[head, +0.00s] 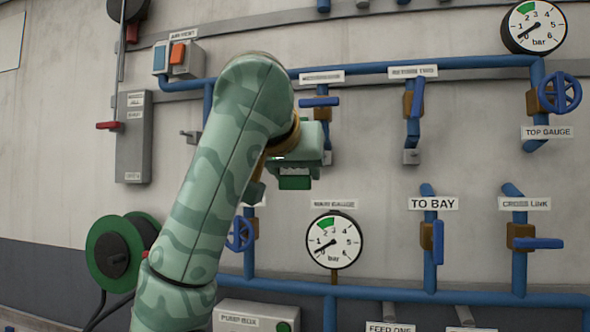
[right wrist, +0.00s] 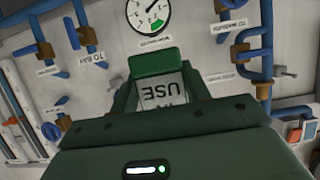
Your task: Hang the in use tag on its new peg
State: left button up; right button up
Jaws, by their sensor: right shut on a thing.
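The in use tag (right wrist: 163,94) shows in the right wrist view as a pale plate with dark lettering, "USE" readable upside down. My right gripper (right wrist: 158,82) is shut on it. A green block lies at the plate's far end; I cannot tell whether it is tag or finger. In the head view my right gripper (head: 293,176) is in front of the wall, above the main gauge (head: 333,241); the tag's lettering does not show there. A small grey bracket (head: 190,136) projects from the wall left of my arm. I cannot tell which peg is the new one. My left gripper is not in view.
Blue pipes and valves cover the wall, including the TO BAY valve (head: 438,240), the CROSS LINK valve (head: 535,243) and the top gauge (head: 534,26). A grey box (head: 134,140) with a red lever and a green reel (head: 112,254) stand at left. My arm hides some wall.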

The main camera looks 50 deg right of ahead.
jog(key=s+a, duration=0.2)
jog(key=a, duration=0.4)
jog(key=shift+s+a+r, duration=0.2)
jog(key=shift+s, duration=0.15)
dwell(0.5)
